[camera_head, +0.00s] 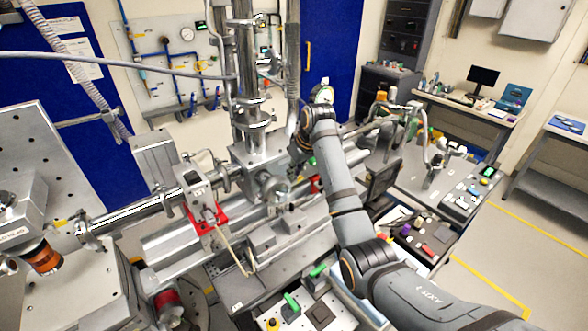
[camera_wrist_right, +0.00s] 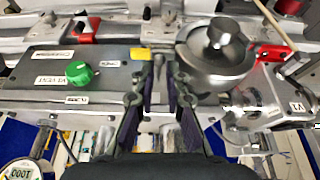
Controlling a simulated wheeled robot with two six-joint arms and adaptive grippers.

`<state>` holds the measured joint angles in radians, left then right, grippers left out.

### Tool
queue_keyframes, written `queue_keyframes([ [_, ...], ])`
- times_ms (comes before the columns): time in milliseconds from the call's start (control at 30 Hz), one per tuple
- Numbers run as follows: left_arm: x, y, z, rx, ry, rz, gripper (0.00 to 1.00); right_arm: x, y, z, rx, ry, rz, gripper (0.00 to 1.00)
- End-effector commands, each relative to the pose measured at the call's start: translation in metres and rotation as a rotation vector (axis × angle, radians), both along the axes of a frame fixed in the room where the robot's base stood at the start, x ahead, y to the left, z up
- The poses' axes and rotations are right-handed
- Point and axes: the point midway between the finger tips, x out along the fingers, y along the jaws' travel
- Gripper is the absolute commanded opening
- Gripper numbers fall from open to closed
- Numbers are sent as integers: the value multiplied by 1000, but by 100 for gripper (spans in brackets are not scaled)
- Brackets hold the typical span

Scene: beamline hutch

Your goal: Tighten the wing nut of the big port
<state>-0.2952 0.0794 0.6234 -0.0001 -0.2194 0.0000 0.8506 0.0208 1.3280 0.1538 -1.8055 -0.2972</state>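My right gripper (camera_wrist_right: 160,75) shows in the right wrist view with its two dark fingers apart and nothing between them. A round metal port (camera_wrist_right: 215,60) with a cylindrical top is just right of the fingertips. A small metal clamp fitting (camera_wrist_right: 238,122) sits below it; I cannot tell whether it is the wing nut. In the head view my right gripper (camera_head: 303,140) is small and partly hidden by my wrist, close to the steel chamber (camera_head: 250,158). A round port (camera_head: 273,186) faces forward on the chamber. My left gripper is not in view.
A green knob (camera_wrist_right: 83,72) marked as a vent stands on a panel left of the fingers. A beam pipe (camera_head: 135,212) with red brackets (camera_head: 208,220) runs left of the chamber. A cluttered bench (camera_head: 450,180) stands right.

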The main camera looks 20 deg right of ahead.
Motion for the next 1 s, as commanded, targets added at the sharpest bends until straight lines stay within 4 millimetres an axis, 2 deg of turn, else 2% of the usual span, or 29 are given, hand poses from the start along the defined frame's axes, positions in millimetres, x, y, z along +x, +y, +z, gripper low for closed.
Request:
queue_keyframes([
  [100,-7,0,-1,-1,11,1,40,0,0,0,0,0,0,12],
  [200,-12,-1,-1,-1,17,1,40,0,0,0,0,0,0,0],
  [667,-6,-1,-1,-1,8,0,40,0,1,0,2,-2,-29,0],
  [1000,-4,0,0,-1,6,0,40,0,4,0,2,-1,-241,0],
])
